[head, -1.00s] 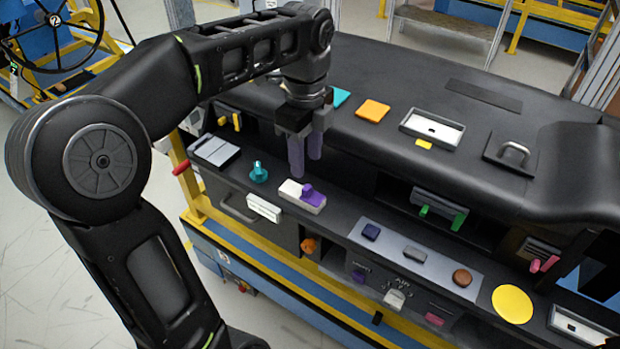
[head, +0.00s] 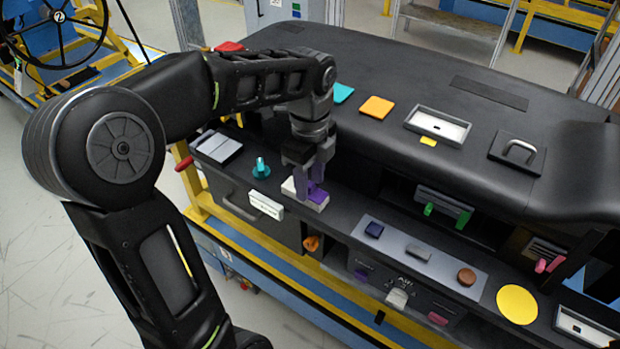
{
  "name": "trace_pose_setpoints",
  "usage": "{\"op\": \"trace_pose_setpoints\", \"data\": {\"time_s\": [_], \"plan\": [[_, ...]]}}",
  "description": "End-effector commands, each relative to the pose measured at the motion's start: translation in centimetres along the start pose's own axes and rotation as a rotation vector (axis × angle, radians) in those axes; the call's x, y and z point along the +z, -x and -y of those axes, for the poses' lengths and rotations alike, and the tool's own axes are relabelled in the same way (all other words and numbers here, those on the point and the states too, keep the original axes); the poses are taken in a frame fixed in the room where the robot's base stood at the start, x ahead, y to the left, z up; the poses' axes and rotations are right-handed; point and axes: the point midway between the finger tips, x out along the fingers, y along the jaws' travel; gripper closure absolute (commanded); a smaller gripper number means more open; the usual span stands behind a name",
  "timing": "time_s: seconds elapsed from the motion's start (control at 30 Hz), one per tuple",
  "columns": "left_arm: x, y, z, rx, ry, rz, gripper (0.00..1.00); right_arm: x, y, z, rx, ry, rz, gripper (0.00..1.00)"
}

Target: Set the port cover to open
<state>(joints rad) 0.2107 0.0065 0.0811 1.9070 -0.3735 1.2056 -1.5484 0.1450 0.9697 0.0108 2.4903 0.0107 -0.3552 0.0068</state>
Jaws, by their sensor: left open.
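A white block with a purple raised piece (head: 317,197) on top sits on the front ledge of the dashboard module, in the head view just left of the middle. It may be the port cover; I see no label that says so. My left gripper (head: 309,184) points down right at the purple piece, its two fingers apart. The fingers and the purple piece overlap in the picture, so I cannot tell whether they touch. Part of the block is hidden behind the fingers. My right gripper is not in view.
A teal knob (head: 261,167) and a white box (head: 266,202) are left of the block. A grey panel (head: 395,248) with several buttons and a yellow disc (head: 517,304) are to the right. The padded dashboard top (head: 400,70) rises behind the ledge.

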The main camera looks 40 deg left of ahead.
Motion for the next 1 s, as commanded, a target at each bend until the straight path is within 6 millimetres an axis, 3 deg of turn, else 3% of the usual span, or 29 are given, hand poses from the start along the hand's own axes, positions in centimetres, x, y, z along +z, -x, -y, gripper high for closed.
{"op": "trace_pose_setpoints", "data": {"time_s": [0.07,0.57,1.0], "plan": [[0.00,0.02,0.01,0.000,0.000,0.000,0.58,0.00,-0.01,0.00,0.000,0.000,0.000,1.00],[0.00,0.06,0.02,-0.001,0.000,0.000,0.99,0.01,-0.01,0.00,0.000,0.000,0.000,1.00],[-0.01,0.07,0.03,-0.001,0.000,0.000,1.00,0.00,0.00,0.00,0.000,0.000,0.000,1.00]]}}
